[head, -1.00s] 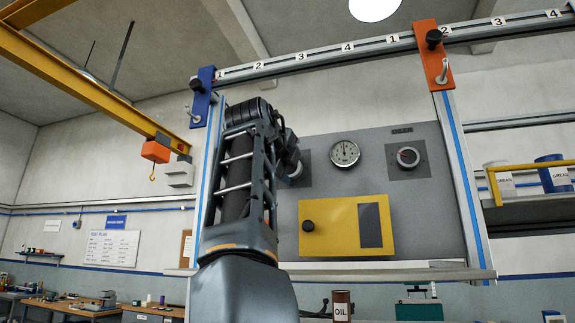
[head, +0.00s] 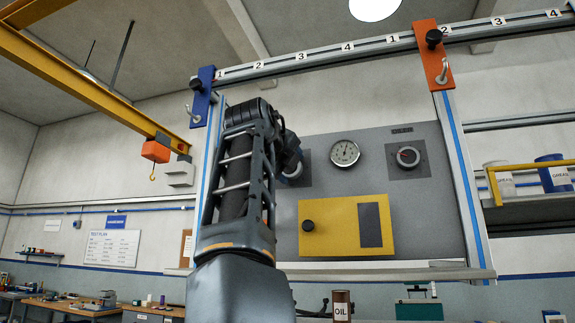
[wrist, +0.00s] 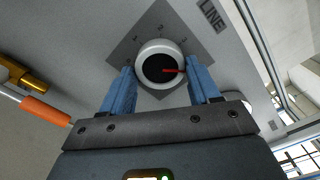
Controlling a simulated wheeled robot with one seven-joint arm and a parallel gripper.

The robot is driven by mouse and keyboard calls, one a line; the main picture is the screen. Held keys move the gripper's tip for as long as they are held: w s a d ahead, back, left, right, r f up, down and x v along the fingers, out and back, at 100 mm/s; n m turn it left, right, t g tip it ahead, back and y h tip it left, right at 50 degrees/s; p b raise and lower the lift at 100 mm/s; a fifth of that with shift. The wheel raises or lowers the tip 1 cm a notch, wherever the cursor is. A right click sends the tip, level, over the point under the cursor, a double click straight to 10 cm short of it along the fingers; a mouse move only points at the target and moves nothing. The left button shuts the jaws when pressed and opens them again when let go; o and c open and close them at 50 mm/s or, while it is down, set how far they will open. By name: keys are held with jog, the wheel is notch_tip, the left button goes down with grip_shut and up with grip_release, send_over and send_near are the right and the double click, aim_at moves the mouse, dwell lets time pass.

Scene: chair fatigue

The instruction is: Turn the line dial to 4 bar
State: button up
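In the wrist view a round dial (wrist: 160,68) with a white rim, dark face and red pointer sits on a grey numbered plate (wrist: 125,52). A "LINE" label (wrist: 210,15) is at upper right. The pointer lies toward the picture's right. My gripper (wrist: 160,76) has its blue fingers apart, one on each side of the dial; firm contact cannot be seen. In the head view my arm covers my gripper and part of the left dial (head: 293,171). A round gauge (head: 345,153) shows its needle near upright. The right dial (head: 408,157) has a red mark.
A yellow box (head: 345,228) with a black knob is on the grey panel below the gauge. A shelf ledge (head: 430,272) runs along the panel's bottom. An orange-handled part (wrist: 45,110) lies left in the wrist view.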

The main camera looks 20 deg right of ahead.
jog(key=o, duration=0.4)
jog(key=b+v, duration=0.2)
jog(key=v, duration=0.5)
jog(key=shift+s+a+b, duration=0.25)
jog(key=shift+s+b, duration=0.05)
jog(key=shift+b, duration=0.05)
